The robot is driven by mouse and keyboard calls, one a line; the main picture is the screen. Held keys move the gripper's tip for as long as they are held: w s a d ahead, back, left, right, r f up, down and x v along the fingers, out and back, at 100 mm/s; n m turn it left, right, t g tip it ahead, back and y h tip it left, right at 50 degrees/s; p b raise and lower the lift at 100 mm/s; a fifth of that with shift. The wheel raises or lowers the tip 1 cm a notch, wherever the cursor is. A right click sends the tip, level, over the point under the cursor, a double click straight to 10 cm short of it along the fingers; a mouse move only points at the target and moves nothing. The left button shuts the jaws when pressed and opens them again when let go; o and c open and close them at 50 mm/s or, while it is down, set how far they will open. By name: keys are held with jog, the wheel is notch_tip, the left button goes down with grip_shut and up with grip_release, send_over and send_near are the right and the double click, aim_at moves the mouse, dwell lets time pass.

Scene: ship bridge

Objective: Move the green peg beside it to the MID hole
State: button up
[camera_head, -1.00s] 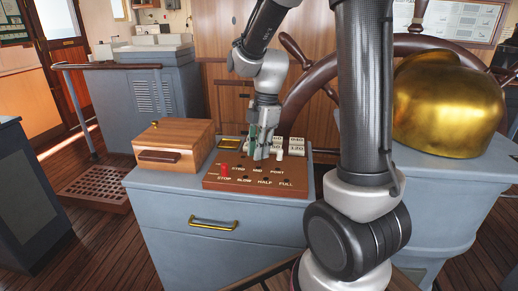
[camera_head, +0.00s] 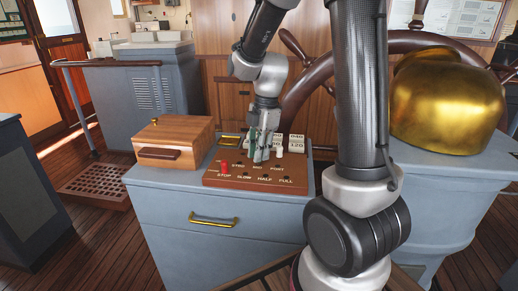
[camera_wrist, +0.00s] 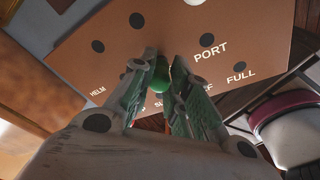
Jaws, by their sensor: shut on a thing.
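A brown peg board (camera_head: 213,179) lies on top of the grey-blue cabinet, with holes labelled STBD, MID, PORT and STOP, SLOW, HALF, FULL. My gripper (camera_head: 262,157) points down over the board behind the MID and PORT labels. It is shut on the green peg (camera_wrist: 160,73), whose rounded green top shows between the fingertips in the wrist view. The fingers hide the peg's lower part, so I cannot tell whether it touches the board or sits in a hole. The MID label is hidden behind the fingers in the wrist view.
A red peg (camera_head: 225,167) stands near STOP. A white peg (camera_head: 279,148) stands right of my gripper. White number blocks (camera_head: 297,143) stand at the board's back edge. A wooden box (camera_head: 175,140) is to the left, and a brass dome (camera_head: 448,105) to the right.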

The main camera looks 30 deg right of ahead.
jog(key=shift+f, duration=0.35)
dwell(0.3)
jog(key=o, duration=0.8)
jog(key=shift+c, duration=0.2)
jog(key=shift+r, duration=3.55)
